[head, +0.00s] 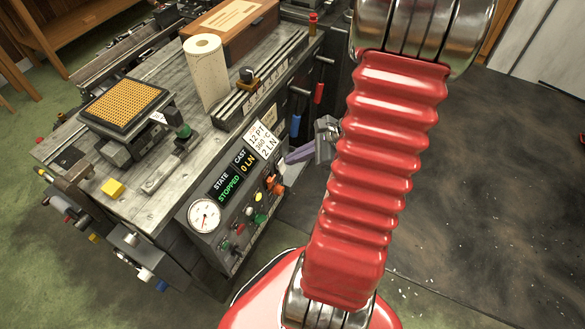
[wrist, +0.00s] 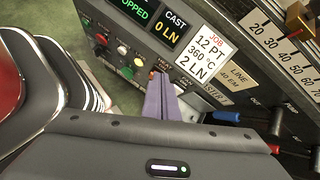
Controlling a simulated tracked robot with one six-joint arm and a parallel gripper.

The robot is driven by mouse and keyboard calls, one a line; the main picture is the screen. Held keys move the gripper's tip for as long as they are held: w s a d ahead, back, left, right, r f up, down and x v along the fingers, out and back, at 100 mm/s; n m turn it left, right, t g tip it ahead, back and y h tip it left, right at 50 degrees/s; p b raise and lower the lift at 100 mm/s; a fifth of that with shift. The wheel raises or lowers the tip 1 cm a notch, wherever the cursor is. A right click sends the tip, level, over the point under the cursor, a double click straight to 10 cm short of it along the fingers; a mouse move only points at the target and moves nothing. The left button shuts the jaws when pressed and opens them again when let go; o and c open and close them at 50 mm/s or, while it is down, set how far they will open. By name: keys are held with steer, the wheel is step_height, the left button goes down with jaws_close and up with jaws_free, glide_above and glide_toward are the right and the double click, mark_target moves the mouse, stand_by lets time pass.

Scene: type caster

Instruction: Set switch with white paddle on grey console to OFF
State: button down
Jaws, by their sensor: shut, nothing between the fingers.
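The grey console (head: 212,240) is in the head view's lower middle, with a gauge, a display and a cluster of small coloured controls. My gripper (head: 288,159) has purple fingers, shut and empty, near the console's right end.
The display (head: 230,182) reads STATE STOPPED, CAST 0 LN. The job card (head: 263,138) reads 12 PT, 360 °C, 2 LN. Blue lever (head: 295,126) and red lever (head: 319,93) handles stick out behind my gripper. A paper roll (head: 206,75) stands on the bench. Floor at right is open.

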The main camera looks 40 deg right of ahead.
steer(key=s+a+r+n+g+h, duration=0.1)
steer(key=s+a+r+n+h, duration=0.1)
steer(key=a+r+n, duration=0.9)
steer(key=s+a+r+n+h, duration=0.2)
steer(key=a+r+n, duration=0.9)
steer(key=a+n, duration=0.2)
steer(key=shift+a+n+g+h, duration=0.3)
steer(key=shift+n+g, duration=0.1)
steer(key=shift+n, duration=0.7)
steer(key=shift+r, duration=0.1)
